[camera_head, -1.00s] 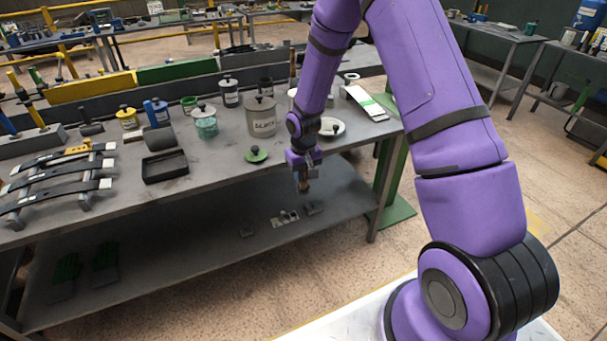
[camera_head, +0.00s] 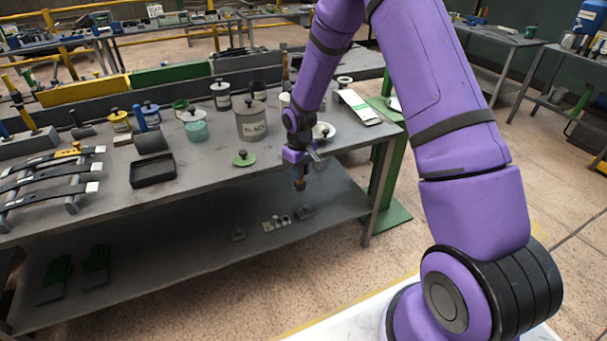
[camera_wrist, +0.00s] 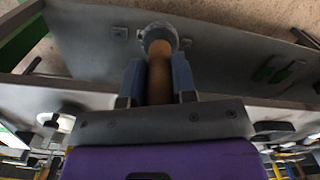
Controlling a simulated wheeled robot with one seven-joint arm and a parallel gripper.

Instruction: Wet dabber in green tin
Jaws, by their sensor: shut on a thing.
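My gripper (camera_wrist: 157,80) is shut on the dabber (camera_wrist: 159,72), which has a tan wooden handle and a rounded grey head. In the head view my gripper (camera_head: 298,160) holds the dabber (camera_head: 299,183) head-down just off the bench's front edge, above the lower shelf. A small green tin (camera_head: 181,105) stands farther back on the bench, left of my gripper, partly behind a teal lidded jar (camera_head: 195,127); its inside cannot be made out. A green lid with a dark knob (camera_head: 243,159) lies flat on the bench, left of my gripper.
A large grey lettered canister (camera_head: 251,122) stands between the green tin and my arm. A black tray (camera_head: 153,170) and a spring rack (camera_head: 50,182) sit at left. A white dish (camera_head: 324,130) is behind my wrist. Small metal parts (camera_head: 276,223) and gloves (camera_head: 75,275) lie on the lower shelf.

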